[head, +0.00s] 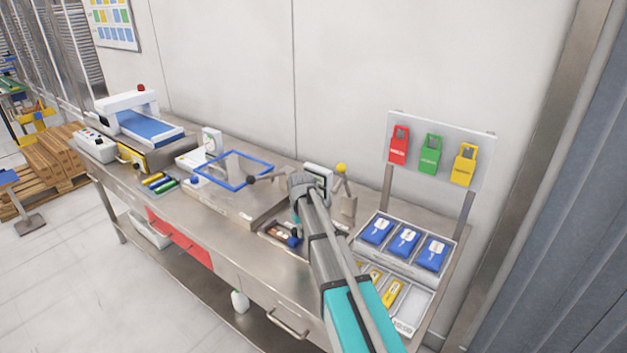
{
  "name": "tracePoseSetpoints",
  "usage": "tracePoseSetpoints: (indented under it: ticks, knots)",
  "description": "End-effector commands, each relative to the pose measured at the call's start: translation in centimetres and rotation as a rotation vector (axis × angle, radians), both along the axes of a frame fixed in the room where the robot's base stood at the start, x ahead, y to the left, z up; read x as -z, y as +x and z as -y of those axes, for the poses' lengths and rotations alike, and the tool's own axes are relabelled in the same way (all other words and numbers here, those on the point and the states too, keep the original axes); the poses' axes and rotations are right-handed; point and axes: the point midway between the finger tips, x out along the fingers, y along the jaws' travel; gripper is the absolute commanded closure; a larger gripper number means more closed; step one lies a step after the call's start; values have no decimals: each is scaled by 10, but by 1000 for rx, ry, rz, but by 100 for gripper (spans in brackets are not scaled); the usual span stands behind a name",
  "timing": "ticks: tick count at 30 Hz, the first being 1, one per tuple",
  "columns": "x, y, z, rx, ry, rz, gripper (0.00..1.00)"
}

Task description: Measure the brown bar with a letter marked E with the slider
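My gripper (297,212) is over the right-centre part of the steel bench, at the end of my teal and grey arm. It is small and partly hidden by the arm, so its fingers cannot be made out. Below and left of it, a shallow dark tray (268,236) holds a few small bars, one of them brownish (277,229). No letter E is legible. Behind my wrist stands a pale device with a dark display (318,171). Whether it belongs to the slider cannot be told. A yellow-knobbed lever (341,170) stands beside it.
A blue-framed panel (234,185) and a conveyor unit (150,126) are to the left. Coloured markers (160,184) lie near the conveyor. Blue packets (403,241) sit in a tray on the right, below a board of red, green and yellow tags (430,156).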

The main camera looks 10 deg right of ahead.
Motion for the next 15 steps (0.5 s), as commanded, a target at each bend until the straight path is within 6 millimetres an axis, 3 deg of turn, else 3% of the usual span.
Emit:
tracePoseSetpoints:
  ticks: [15]
  knots:
    - [0,-13,10,1,-1,-3,100]
